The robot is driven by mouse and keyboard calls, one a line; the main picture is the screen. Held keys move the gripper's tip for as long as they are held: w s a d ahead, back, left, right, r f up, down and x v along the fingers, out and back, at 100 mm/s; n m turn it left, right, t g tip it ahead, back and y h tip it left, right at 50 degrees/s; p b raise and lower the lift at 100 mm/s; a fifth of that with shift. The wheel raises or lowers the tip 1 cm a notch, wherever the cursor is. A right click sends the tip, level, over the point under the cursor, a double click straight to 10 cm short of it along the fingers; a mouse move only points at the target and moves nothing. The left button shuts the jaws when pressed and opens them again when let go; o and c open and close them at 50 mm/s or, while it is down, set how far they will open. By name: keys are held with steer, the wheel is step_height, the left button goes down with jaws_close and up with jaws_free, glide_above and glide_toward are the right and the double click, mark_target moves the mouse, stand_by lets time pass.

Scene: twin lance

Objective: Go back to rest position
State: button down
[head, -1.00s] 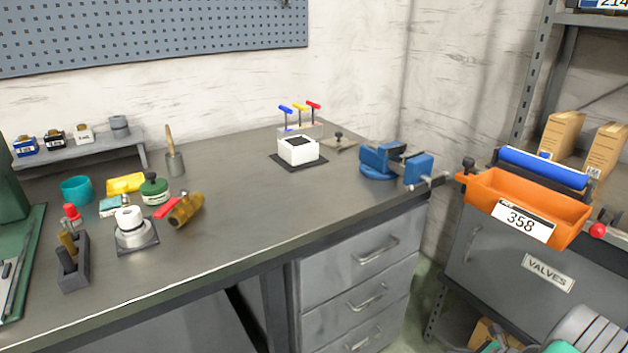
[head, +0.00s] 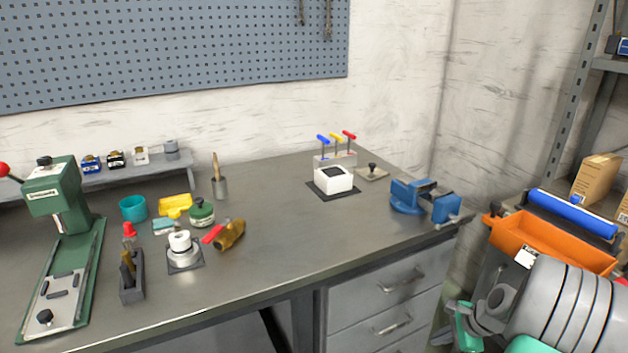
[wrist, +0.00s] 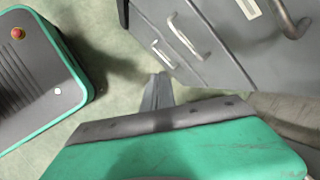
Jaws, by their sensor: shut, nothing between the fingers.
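My gripper (wrist: 157,93) shows in the wrist view as narrow grey fingers, shut together and empty, beyond my green and grey wrist housing. It hangs over the greenish floor, near the grey drawers (wrist: 190,40), and touches nothing that I can see. In the head view my grey and teal arm is folded at the lower right, in front of the orange bin (head: 545,240). The fingers cannot be made out in that view.
The workbench (head: 275,240) holds a green press (head: 65,220), a brass valve fitting (head: 230,234), a white block (head: 333,180) and a blue vise (head: 408,195). Its front middle is clear. Shelving (head: 570,110) stands at the right. My base shows left in the wrist view.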

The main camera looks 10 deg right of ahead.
steer(key=a+r+n+g+h+p, duration=0.1)
steer(key=a+r+n+p, duration=0.5)
steer(key=a+r, duration=0.6)
steer(key=s+a+r+n+h+p, duration=0.1)
steer(key=s+a+r+n+p, duration=0.3)
steer(key=a+r+n, duration=0.3)
steer(key=s+a+r+n+p, duration=0.5)
steer(key=s+a+r+n, duration=0.2)
steer(key=r, duration=0.7)
steer(key=shift+a+n+g+h+p, duration=0.3)
steer(key=shift+a+n+h, duration=0.1)
steer(key=shift+a+n, duration=0.15)
